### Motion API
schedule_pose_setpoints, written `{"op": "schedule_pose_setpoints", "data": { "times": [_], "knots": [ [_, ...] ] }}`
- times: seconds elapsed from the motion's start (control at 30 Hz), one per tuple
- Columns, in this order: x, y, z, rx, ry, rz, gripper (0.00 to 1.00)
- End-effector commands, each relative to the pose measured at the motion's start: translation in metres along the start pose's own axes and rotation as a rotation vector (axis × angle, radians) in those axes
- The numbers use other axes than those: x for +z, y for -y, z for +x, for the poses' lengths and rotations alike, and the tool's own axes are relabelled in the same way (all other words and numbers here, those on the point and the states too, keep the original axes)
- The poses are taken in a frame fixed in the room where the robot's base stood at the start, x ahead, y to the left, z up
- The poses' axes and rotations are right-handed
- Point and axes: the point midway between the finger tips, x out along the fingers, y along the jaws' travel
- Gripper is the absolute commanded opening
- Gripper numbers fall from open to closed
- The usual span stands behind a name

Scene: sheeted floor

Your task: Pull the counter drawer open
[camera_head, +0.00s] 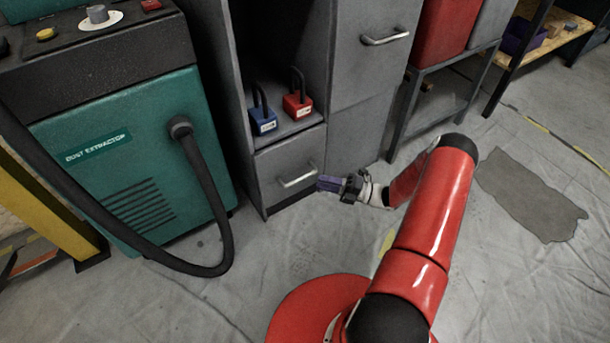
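The drawer (272,168) is a grey front low in the grey counter cabinet, below an open shelf. It looks closed, flush with the cabinet. Its pale bar handle (298,181) runs across the drawer front. My red arm comes in from the lower right.
A blue padlock (263,118) and a red padlock (297,100) stand on the shelf above the drawer. A green dust extractor (130,170) with a black hose (215,215) stands to the left. Sheeted floor (240,285) before the drawer is clear.

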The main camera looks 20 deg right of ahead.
Motion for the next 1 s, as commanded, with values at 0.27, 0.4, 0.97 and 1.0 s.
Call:
{"op": "schedule_pose_setpoints", "data": {
  "times": [0.27,0.4,0.97,1.0],
  "knots": [
    [0.0,0.002,0.029,0.007,0.009,0.013,0.34],
    [0.0,0.002,0.052,0.006,0.008,0.013,0.34],
    [0.0,0.002,0.077,0.004,0.008,0.01,0.3],
    [0.0,0.002,0.077,0.004,0.008,0.01,0.25]
  ]
}}
